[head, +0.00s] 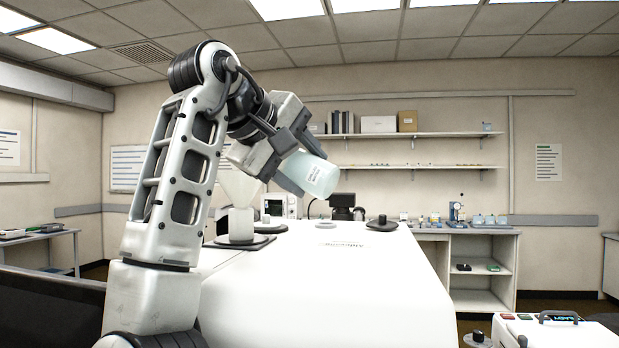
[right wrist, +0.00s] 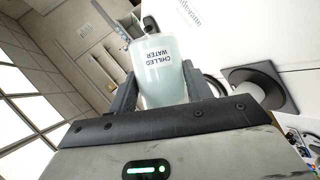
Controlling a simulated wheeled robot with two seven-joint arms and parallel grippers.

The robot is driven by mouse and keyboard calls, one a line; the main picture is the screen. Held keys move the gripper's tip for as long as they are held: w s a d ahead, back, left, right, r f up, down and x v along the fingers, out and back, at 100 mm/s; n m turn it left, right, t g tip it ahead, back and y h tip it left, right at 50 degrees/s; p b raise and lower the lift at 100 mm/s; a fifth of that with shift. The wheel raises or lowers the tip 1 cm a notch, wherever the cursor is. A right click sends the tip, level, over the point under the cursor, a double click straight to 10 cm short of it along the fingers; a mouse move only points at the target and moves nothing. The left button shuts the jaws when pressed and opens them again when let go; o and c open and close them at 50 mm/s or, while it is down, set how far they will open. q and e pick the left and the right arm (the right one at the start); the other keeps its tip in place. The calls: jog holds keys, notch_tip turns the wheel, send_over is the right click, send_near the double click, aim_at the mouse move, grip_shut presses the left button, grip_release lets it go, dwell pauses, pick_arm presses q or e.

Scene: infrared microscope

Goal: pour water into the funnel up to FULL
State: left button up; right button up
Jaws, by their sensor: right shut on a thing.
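My right gripper (head: 299,165) is shut on a pale, translucent bottle (head: 318,178) and holds it tilted, above the white machine top. The bottle also shows between the fingers in the right wrist view (right wrist: 158,84), its "CHILLED WATER" label upside down. The funnel (head: 236,186), a pale cone on a white neck with a dark base, stands left of the bottle. My right arm partly covers it in the head view. Its FULL mark and water level cannot be made out. I see no water stream. My left gripper is out of view.
The long white machine top (head: 335,285) is mostly clear. A dark round fitting (head: 382,223) sits at its far right. A monitor-like instrument (head: 281,205) stands behind it. Small items stand on the back bench (head: 462,231); wall shelves hold boxes.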

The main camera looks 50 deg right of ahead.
jog(key=shift+a, duration=0.1)
dwell(0.7)
jog(key=shift+r+n+p, duration=0.1)
jog(key=shift+n+p, duration=0.2)
jog(key=shift+p, duration=0.15)
jog(key=shift+s+r+g, duration=0.15)
jog(key=shift+r+g, duration=0.15)
jog(key=shift+r, duration=0.05)
dwell(0.3)
jog(key=shift+s+r+n+g+h, duration=0.2)
jog(key=shift+r+n+g+h, duration=0.5)
jog(key=shift+r+n+g, duration=0.55)
dwell(5.0)
